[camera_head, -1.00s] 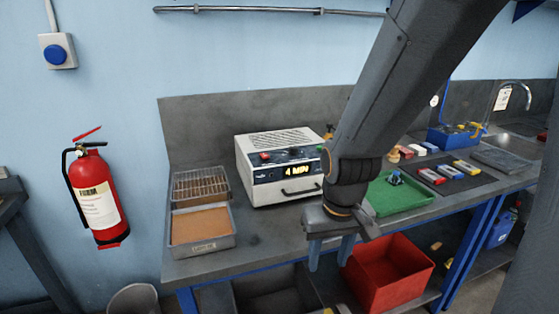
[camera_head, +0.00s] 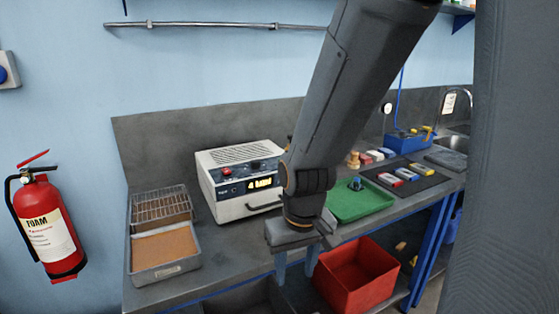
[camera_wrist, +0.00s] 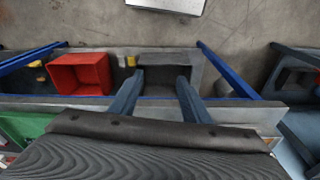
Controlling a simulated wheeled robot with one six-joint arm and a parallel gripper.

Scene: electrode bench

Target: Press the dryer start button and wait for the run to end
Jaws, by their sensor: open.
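The dryer (camera_head: 236,206) is a pale box with a vented top, standing on the grey bench left of my arm in the head view. Its dark front panel has a red control (camera_head: 227,171), a lit yellow display (camera_head: 260,183) whose text is blurred, and a handle below. Which control is the start button I cannot tell. My gripper (camera_head: 297,270) is open and empty, pointing down in front of the bench's front edge, to the right of and nearer than the dryer. In the wrist view its two fingers (camera_wrist: 160,90) are apart with nothing held between them.
A wire rack (camera_head: 160,207) and a tray with a brown surface (camera_head: 165,247) lie left of the dryer. A green tray (camera_head: 352,208) lies to the right. A red bin (camera_head: 355,278) sits below the bench. A fire extinguisher (camera_head: 48,230) hangs on the left wall.

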